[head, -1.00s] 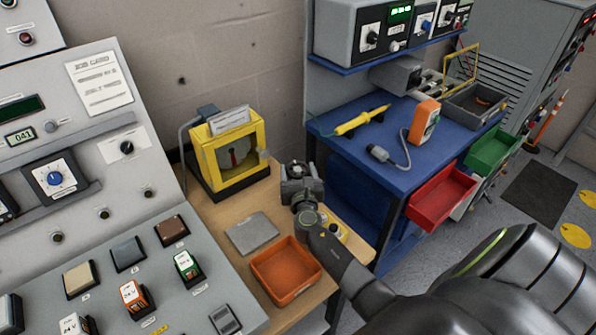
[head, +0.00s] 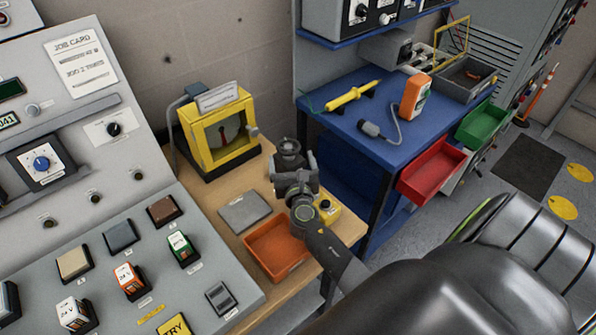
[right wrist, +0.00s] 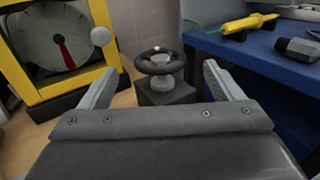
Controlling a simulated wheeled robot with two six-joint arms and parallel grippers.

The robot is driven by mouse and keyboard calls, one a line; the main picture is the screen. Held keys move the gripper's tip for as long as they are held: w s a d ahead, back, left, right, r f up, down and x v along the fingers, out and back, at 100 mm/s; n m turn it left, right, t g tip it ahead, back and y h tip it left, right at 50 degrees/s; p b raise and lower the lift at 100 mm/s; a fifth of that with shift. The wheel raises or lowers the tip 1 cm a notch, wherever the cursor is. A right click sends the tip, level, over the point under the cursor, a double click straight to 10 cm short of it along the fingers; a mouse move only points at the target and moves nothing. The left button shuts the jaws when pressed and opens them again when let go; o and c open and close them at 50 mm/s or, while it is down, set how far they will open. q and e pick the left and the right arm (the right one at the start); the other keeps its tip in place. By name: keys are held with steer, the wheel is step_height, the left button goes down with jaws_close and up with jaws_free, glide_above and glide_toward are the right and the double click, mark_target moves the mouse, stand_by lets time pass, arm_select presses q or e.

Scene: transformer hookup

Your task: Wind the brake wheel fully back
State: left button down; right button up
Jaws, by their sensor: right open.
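The brake wheel (right wrist: 158,62) is a small dark handwheel on a post above a dark block (right wrist: 167,92). In the head view the wheel (head: 289,148) shows just beyond my right gripper (head: 294,166). In the right wrist view the open jaws (right wrist: 159,74) point at the wheel, one finger to each side of it and nearer the camera. The jaws look empty and apart from the wheel. A yellow-framed gauge (head: 218,133) stands to the left. Its red pointer (right wrist: 66,53) hangs downward on a grey dial. My left gripper is not in view.
A white knob (right wrist: 101,36) sticks out from the gauge's side near the left finger. An orange tray (head: 276,250), a grey plate (head: 244,212) and a yellow button box (head: 326,208) are on the wooden bench. A blue workbench (head: 362,150) stands to the right.

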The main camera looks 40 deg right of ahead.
steer(key=b+v, duration=0.2)
steer(key=v, duration=1)
steer(key=shift+s, duration=0.15)
